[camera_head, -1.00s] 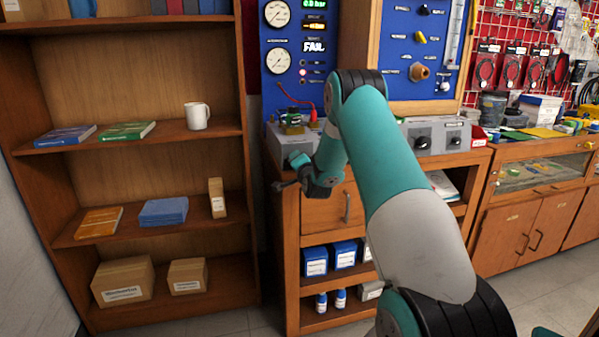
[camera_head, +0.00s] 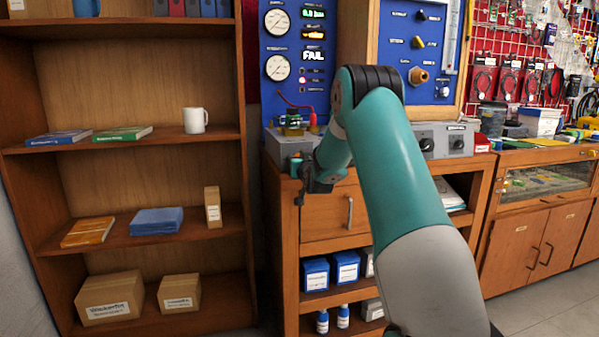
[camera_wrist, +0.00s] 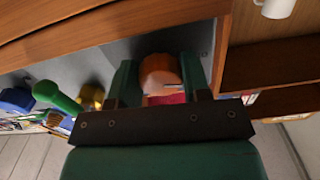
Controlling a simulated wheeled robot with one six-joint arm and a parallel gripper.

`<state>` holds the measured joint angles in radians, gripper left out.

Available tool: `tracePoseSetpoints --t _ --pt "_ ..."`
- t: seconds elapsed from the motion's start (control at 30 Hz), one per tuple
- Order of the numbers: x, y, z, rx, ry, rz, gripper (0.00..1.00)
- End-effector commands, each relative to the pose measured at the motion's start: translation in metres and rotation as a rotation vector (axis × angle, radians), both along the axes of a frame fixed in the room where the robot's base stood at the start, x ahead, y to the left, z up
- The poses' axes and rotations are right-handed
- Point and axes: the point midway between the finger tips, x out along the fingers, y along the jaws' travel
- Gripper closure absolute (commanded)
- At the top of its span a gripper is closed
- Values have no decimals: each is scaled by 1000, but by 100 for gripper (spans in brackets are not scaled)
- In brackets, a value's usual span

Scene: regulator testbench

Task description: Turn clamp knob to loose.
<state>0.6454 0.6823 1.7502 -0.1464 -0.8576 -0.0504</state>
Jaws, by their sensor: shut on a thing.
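The clamp knob (camera_wrist: 160,72) is round and orange-brown with a thin dark line on its face. In the wrist view it sits between the two green fingers of my gripper (camera_wrist: 158,82), which is shut on it. A red part (camera_wrist: 165,99) shows just below the knob. In the head view my gripper (camera_head: 299,180) is at the front left of the grey bench box (camera_head: 283,148). The knob cannot be made out there, hidden by my gripper. How far the knob is turned is hard to tell.
A green lever (camera_wrist: 56,97) and a brass part (camera_wrist: 91,97) are left of my gripper in the wrist view. A wooden shelf (camera_head: 130,148) with a white mug (camera_head: 195,120) stands left. The blue gauge panel (camera_head: 291,85) reads FAIL.

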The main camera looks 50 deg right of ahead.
Motion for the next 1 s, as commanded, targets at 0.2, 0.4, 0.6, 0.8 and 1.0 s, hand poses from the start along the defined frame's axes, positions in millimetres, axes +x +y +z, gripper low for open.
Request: tracePoseSetpoints --t 0.2,0.4,0.6,0.8,1.0 --pt "-1 -1 -5 -121 79 -1 80" --pt "-1 -1 -4 -192 123 -1 80" --pt "-1 -1 -3 -224 144 -1 80" --pt "-1 -1 -3 -231 149 -1 80" --pt "-1 -1 -3 -231 150 -1 80"
